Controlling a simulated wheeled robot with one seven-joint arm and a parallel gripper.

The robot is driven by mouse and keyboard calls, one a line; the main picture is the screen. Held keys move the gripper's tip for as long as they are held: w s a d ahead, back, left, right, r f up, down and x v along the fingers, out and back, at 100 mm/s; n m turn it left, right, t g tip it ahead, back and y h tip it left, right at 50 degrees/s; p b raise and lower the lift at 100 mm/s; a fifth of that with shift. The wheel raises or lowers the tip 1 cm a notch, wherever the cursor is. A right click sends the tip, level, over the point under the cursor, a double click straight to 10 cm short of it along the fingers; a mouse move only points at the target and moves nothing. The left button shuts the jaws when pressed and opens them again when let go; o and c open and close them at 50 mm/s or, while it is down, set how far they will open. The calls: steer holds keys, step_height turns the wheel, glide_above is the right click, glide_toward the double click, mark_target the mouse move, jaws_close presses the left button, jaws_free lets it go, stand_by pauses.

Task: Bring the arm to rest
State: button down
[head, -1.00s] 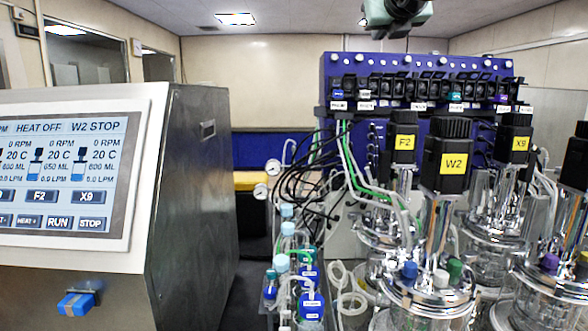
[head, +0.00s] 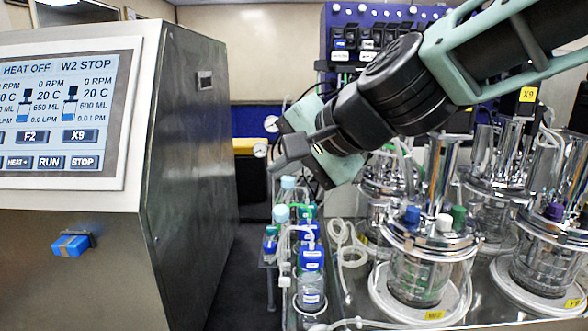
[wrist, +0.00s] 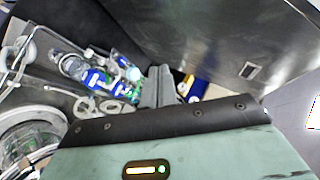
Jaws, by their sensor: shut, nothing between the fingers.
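My arm reaches in from the upper right of the head view, and my gripper (head: 282,158) hangs in the air above the small bottles, left of the bioreactor vessels. In the wrist view my gripper (wrist: 160,78) shows its two grey fingers side by side. It is shut and holds nothing. The arm hides much of the purple pump panel (head: 336,100) and the vessel heads behind it.
A steel control cabinet (head: 185,180) with a touchscreen (head: 65,115) and a blue knob (head: 70,245) stands at left. Small bottles (head: 311,285) and glass vessels, one in front (head: 420,275), stand below my arm. A dark floor gap (head: 240,270) lies beside the cabinet.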

steer(key=s+d+f+n+g+h+b, duration=0.1)
steer(key=s+d+f+n+g+h, duration=0.2)
steer(key=s+d+f+n, duration=0.3)
steer(key=s+d+f+n+g+h+b, duration=0.2)
steer(key=s+d+f+n+g+h, duration=0.2)
steer(key=s+f, duration=1.2)
steer(key=d+n, duration=0.3)
steer(key=d, duration=0.2)
steer(key=shift+d+f, duration=0.15)
steer(key=shift+d, duration=0.2)
